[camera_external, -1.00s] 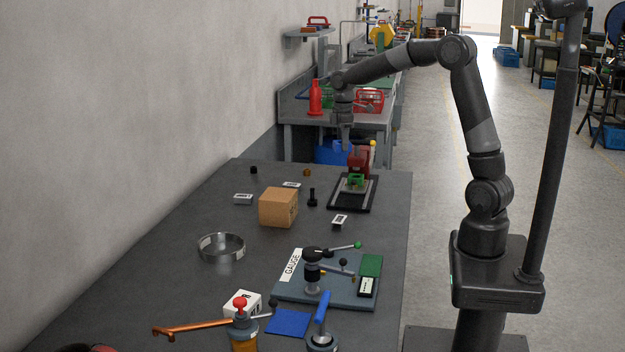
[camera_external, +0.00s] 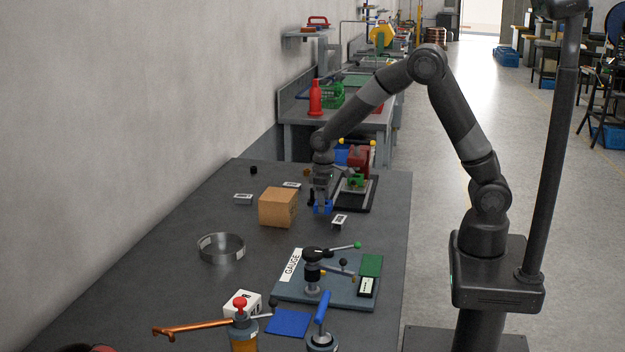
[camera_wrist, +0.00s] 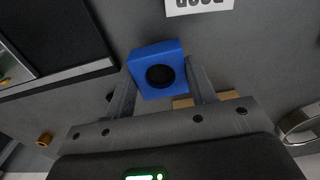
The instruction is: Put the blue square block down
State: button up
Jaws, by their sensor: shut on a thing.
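A blue square block (camera_wrist: 158,70) with a dark round hole in its face sits between the two fingers of my gripper (camera_wrist: 160,88) in the wrist view. The fingers press on its left and right sides. In the external view my gripper (camera_external: 322,199) points down over the far part of the table, with the blue block (camera_external: 322,208) at its tips. The block is low, close to the tabletop. I cannot tell whether it touches the table.
A cardboard box (camera_external: 278,207) stands just left of my gripper. A black-framed fixture (camera_external: 357,195) with red and green parts is to the right. A small white label block (camera_external: 340,221) lies close in front. A metal ring (camera_external: 221,248) and a gauge plate (camera_external: 330,285) are nearer.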

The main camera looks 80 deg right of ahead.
jog(key=a, duration=0.6)
jog(key=shift+f, duration=0.1)
jog(key=d, duration=0.6)
jog(key=shift+d, duration=0.15)
jog(key=a, duration=0.6)
jog(key=shift+a, duration=0.15)
jog(key=d, duration=0.5)
jog(key=shift+d, duration=0.2)
jog(key=w+a+r, duration=0.5)
jog(key=a+r, duration=0.4)
jog(key=a, duration=0.2)
jog(key=w+a+f, duration=0.1)
jog(key=a+f, duration=0.1)
jog(key=a, duration=0.1)
jog(key=w+a+f, duration=0.1)
jog(key=a+f, duration=0.1)
jog(key=a, duration=0.1)
jog(key=w+a+f, duration=0.1)
jog(key=a+f, duration=0.1)
jog(key=a, duration=0.2)
jog(key=shift+w+a+f, duration=0.1)
jog(key=shift+w+f, duration=0.05)
jog(key=shift+w, duration=0.1)
jog(key=shift+a+f, duration=0.3)
jog(key=shift+f, duration=0.05)
jog(key=shift+w+f, duration=0.1)
jog(key=shift+f, duration=1.7)
